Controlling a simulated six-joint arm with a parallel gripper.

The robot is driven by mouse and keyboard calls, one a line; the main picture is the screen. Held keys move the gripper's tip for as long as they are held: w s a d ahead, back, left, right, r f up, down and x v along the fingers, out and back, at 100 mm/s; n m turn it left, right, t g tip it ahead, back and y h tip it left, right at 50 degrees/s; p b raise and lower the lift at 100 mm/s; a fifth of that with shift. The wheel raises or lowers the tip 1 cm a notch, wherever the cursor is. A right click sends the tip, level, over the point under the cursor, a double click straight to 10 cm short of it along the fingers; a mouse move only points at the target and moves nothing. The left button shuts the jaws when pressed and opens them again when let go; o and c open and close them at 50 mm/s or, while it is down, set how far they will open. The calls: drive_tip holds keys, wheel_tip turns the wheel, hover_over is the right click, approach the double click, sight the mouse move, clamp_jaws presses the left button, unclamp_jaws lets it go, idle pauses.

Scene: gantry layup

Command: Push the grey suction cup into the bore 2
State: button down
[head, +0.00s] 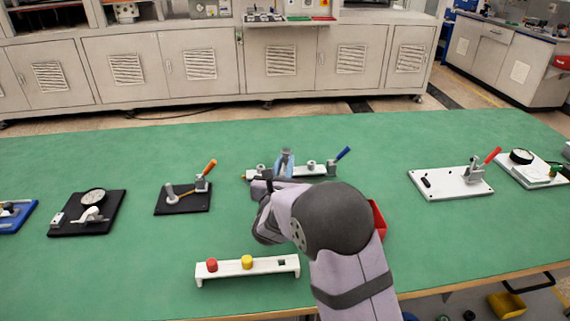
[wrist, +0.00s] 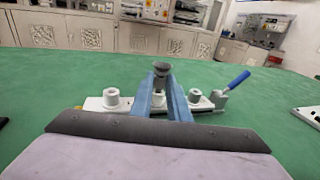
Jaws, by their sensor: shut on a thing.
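My gripper (wrist: 161,78) is shut on the grey suction cup (wrist: 162,68), which sits between the tips of its two blue fingers. My gripper (head: 285,161) also shows in the head view, over the white fixture (head: 297,173). In the wrist view the fixture (wrist: 94,104) carries a row of grey-white round bosses. The middle boss (wrist: 157,100) shows between the fingers, lower in the picture than the cup. The cup looks apart from it, but the depth is hard to judge. No bore number is readable. My arm hides part of the fixture's front in the head view.
A blue lever (wrist: 238,80) rises at the fixture's right end. A white rack (head: 225,270) with a red cap, a yellow cap and a dark square spot stands at the front. A black plate with an orange lever (head: 209,167) lies left. A red bin (head: 378,219) is partly behind my arm.

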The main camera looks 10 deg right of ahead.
drive_tip(key=shift+f+b, duration=0.45)
drive_tip(key=shift+f, duration=0.05)
drive_tip(key=c, duration=1.6)
unclamp_jaws()
drive_tip(key=shift+r, duration=0.1)
wheel_tip(320, 180, up, 10)
drive_tip(key=shift+f+p, duration=0.1)
drive_tip(key=shift+p, duration=0.3)
